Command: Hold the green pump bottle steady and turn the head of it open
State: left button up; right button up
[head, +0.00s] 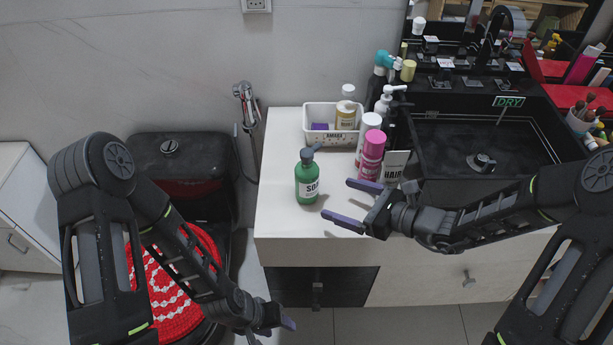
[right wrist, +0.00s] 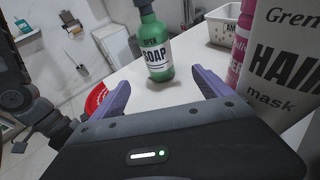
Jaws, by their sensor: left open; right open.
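The green pump bottle (head: 308,183) stands upright on the white counter, with a dark grey pump head (head: 308,154) and a white soap label. In the right wrist view the bottle (right wrist: 156,52) is ahead of the fingers, and the top of its head is cut off by the frame. My right gripper (head: 345,203) is open and empty, to the right of the bottle and apart from it, with its fingers pointing toward it. It also shows in the right wrist view (right wrist: 160,90). My left gripper (head: 271,325) is low, in front of the counter's front edge, open and away from the bottle.
A pink can (head: 371,155), a white hair mask tube (head: 395,168) and other bottles stand close right of the green bottle. A white basket (head: 319,128) is behind it. The counter (head: 280,215) left and front of the bottle is clear. A black sink (head: 485,135) is at right.

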aim_at(316, 192)
jog(key=b+x, duration=0.1)
jog(key=x, duration=0.1)
jog(key=b+x, duration=0.2)
jog(key=x, duration=0.1)
jog(key=b+x, duration=0.1)
jog(key=x, duration=0.2)
jog(key=shift+a+f, duration=0.1)
jog(key=shift+f, duration=0.2)
jog(key=shift+w+a+b, duration=0.55)
jog(key=shift+a, duration=0.1)
jog(key=shift+c, duration=0.2)
